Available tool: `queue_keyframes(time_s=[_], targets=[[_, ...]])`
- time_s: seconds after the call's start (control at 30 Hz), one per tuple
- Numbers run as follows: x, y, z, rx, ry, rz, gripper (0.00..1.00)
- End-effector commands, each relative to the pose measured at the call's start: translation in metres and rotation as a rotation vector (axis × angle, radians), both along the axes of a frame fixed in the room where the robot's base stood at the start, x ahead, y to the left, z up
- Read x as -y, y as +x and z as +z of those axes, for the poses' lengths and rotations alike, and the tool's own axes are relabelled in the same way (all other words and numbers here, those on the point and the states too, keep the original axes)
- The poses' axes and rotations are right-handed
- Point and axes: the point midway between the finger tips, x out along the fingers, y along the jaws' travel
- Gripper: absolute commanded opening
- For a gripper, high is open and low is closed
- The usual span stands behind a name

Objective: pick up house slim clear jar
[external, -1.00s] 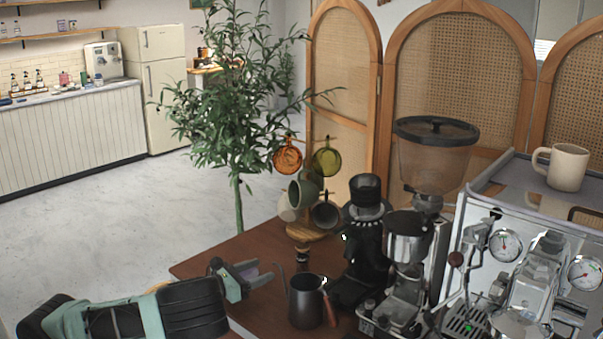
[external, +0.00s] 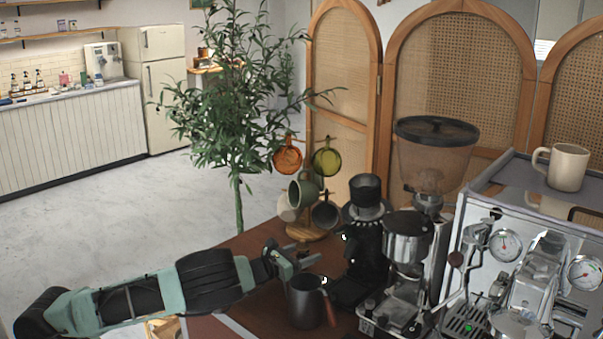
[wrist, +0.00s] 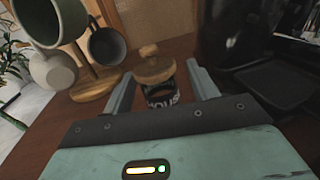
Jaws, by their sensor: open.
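The house slim clear jar (wrist: 161,93) stands upright on the brown table in the wrist view. My gripper (wrist: 158,76) is open, with one finger on each side of the jar. Gaps show between the jar and both fingers. In the external view my gripper (external: 311,266) is low over the table, and the jar is hidden behind it or too small to make out.
A mug tree (external: 306,229) with several mugs stands just behind my gripper. A dark metal pitcher (external: 304,303) is close in front of it. A black grinder (external: 362,250) and the espresso machine (external: 530,275) stand to the right.

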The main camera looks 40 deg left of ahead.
Motion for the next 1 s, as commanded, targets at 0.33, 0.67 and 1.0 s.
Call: queue_keyframes(time_s=[0.33,0.67,1.0], targets=[[0.003,0.015,0.000,0.000,0.000,0.000,0.58],[0.003,0.015,0.000,0.001,0.000,0.000,0.00],[0.003,0.015,0.017,0.005,-0.002,0.000,0.00]])
